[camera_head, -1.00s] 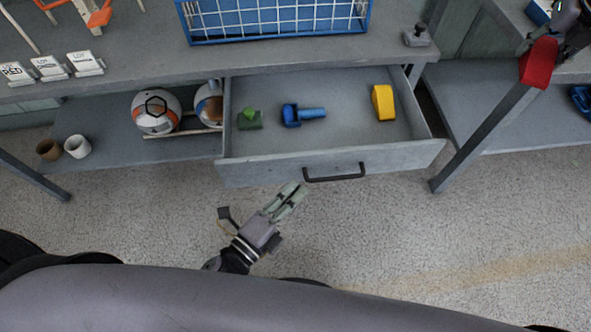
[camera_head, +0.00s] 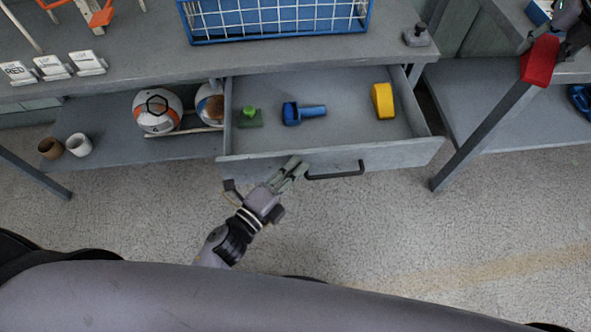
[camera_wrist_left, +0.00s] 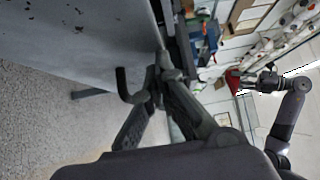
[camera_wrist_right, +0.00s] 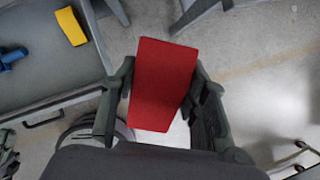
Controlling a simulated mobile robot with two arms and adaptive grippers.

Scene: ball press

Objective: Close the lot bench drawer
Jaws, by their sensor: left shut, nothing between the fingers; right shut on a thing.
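The grey lot bench drawer (camera_head: 395,155) stands pulled out below the bench top in the head view. Its black handle (camera_head: 336,171) is on the front panel. My left gripper (camera_head: 296,166) is shut and empty, at the drawer front just left of the handle; I cannot tell whether it touches the panel. The handle also shows beside its fingers in the left wrist view (camera_wrist_left: 128,88). My right gripper (camera_wrist_right: 158,100) is shut on a red block (camera_wrist_right: 162,85), off to the right. In the drawer lie a green piece (camera_head: 249,117), a blue piece (camera_head: 303,113) and a yellow block (camera_head: 383,101).
A blue wire basket (camera_head: 275,18), label cards (camera_head: 52,67) and a small grey knobbed piece (camera_head: 417,36) stand on the bench top. Balls (camera_head: 157,111) and two cups (camera_head: 78,145) sit on the lower shelf. The floor in front of the drawer is clear.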

